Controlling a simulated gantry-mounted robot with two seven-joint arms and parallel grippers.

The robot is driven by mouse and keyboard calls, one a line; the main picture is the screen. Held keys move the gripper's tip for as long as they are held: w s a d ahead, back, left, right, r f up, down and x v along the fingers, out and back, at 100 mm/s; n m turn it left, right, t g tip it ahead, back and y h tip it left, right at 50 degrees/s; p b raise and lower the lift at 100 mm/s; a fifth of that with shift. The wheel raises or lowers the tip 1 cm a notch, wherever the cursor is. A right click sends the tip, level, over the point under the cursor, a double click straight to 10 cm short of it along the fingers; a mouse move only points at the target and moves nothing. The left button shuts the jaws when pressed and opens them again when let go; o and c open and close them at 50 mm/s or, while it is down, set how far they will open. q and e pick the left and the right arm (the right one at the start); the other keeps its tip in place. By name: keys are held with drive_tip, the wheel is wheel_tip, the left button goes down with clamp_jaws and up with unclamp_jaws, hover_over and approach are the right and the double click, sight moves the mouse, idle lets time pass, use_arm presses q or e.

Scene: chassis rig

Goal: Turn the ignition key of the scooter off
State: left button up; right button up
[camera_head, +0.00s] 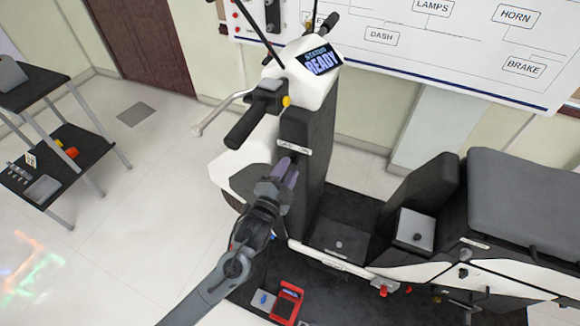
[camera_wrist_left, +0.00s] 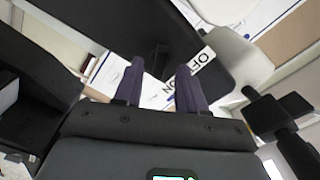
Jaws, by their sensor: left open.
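The scooter (camera_head: 312,85) stands with its dark front column (camera_head: 308,135) in the middle of the head view. A white label plate (camera_head: 291,147) is on that column. In the left wrist view the plate (camera_wrist_left: 203,57) reads OFF, with ON partly hidden by a finger. A small dark piece (camera_wrist_left: 158,60) beside the plate may be the ignition key; it is too dark to tell its turn. My left gripper (camera_head: 287,172) is open, its purple fingers pointing at the column just below the plate. Between its fingertips (camera_wrist_left: 158,82) nothing is held. My right gripper is not in view.
The left handlebar grip (camera_head: 246,125) and brake lever (camera_head: 220,112) stick out above my left gripper. The display (camera_head: 318,60) reads STATUS READY. A red device (camera_head: 287,302) lies on the dark mat. A side table (camera_head: 60,165) stands at left, with clear floor between.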

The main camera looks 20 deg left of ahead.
use_arm(q)
drive_tip(key=shift+w, duration=1.05)
drive_tip(key=shift+c, duration=0.3)
clamp_jaws()
